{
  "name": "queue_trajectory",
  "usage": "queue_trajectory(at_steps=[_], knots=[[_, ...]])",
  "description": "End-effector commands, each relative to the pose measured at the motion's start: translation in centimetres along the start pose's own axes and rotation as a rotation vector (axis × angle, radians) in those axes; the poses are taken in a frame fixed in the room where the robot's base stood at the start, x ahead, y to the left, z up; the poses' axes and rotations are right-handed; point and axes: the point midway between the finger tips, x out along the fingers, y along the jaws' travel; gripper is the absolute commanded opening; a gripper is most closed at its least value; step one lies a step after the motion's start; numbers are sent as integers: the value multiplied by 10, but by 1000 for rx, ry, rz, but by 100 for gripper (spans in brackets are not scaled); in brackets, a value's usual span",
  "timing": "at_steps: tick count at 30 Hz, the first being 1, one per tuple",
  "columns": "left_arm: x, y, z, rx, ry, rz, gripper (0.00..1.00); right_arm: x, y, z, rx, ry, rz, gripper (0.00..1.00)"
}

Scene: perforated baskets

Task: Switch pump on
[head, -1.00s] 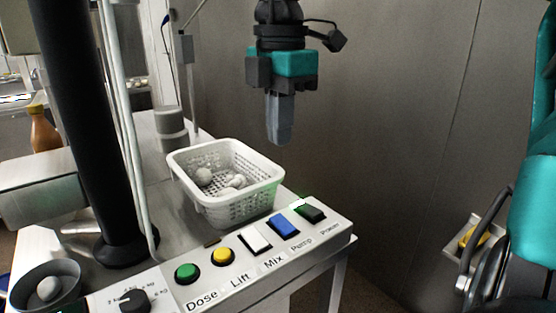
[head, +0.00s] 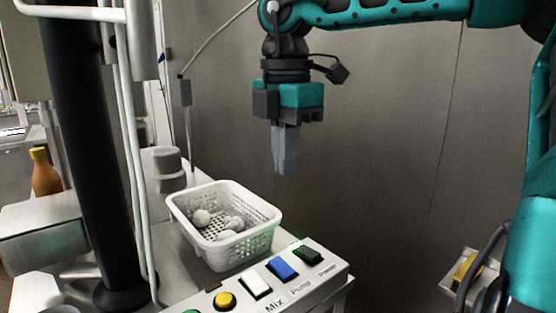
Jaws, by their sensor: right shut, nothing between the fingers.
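The control panel (head: 325,285) is a white slanted box at the bottom middle. Its blue rocker switch (head: 282,268) sits beside the label Pump. A white rocker (head: 255,285) labelled Mix is to its left. A dark rocker (head: 306,252) labelled Power is to its right, with a green glow at its far end. I cannot tell the blue rocker's on or off position. My right gripper (head: 285,169) points down, shut and empty, in the air above the panel and clear of it. My left gripper is not in view.
A white perforated basket (head: 180,215) with several pale round objects stands just behind the panel. A black column (head: 85,150) and white pipes rise at left. A yellow button (head: 224,300) is on the panel. A brown bottle (head: 45,175) stands far left.

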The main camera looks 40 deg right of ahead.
Motion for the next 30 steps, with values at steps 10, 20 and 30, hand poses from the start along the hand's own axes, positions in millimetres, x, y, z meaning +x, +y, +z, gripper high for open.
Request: queue_trajectory(at_steps=[10, 20, 30], knots=[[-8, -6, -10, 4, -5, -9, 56, -73, -7, 7, 2, -1, 4, 0], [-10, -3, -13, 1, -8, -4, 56, -108, -13, 7, -1, 0, 0, 0], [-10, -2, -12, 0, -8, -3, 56, -109, -13, 7, -2, 0, 0, 0]])
